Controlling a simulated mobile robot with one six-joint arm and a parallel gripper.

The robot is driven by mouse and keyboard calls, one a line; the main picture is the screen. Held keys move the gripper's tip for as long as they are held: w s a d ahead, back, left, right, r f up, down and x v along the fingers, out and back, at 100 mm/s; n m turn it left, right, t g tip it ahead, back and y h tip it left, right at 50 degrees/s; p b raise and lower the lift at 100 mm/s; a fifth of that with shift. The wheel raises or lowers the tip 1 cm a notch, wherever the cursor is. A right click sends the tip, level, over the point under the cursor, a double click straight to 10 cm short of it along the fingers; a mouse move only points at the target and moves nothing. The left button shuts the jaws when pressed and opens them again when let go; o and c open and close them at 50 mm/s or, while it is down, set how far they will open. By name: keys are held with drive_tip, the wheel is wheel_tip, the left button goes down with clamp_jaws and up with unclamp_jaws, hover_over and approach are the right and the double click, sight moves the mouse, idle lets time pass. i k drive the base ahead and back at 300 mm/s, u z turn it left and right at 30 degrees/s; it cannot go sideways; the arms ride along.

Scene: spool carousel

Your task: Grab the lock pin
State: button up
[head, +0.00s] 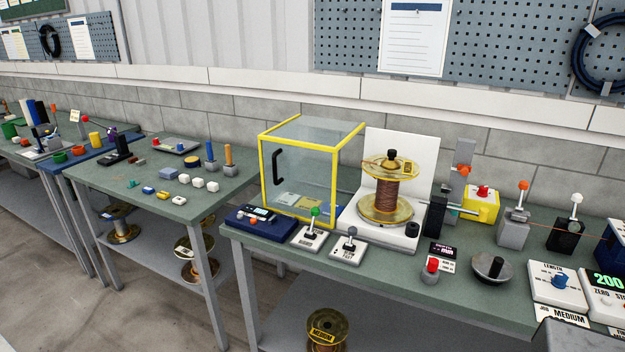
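My gripper is not in view. No part in view is plainly marked as the lock pin. A small grey holder with a red knob (432,266) stands near the front of the right bench and may be it, but I cannot tell. A copper-coloured wire spool (385,196) with yellowish flanges stands upright on a white stand (352,214), with a black knob (392,154) at its top. A grey block with an orange-topped lever (523,186) stands further right.
A yellow-framed clear box (316,172) stands left of the spool. Levers with green (315,213) and grey (351,232) knobs are in front. A round grey disc with a black knob (492,268) and a yellow box with a red button (482,203) are to the right. A gap separates the benches.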

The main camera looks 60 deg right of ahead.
sight(432, 263)
drive_tip(key=u, duration=0.45)
drive_tip(key=k, duration=0.15)
drive_tip(key=z, duration=2.3)
drive_tip(key=k, duration=0.95)
drive_tip(key=u, duration=0.2)
drive_tip(key=i, duration=0.6)
drive_tip(key=z, duration=0.05)
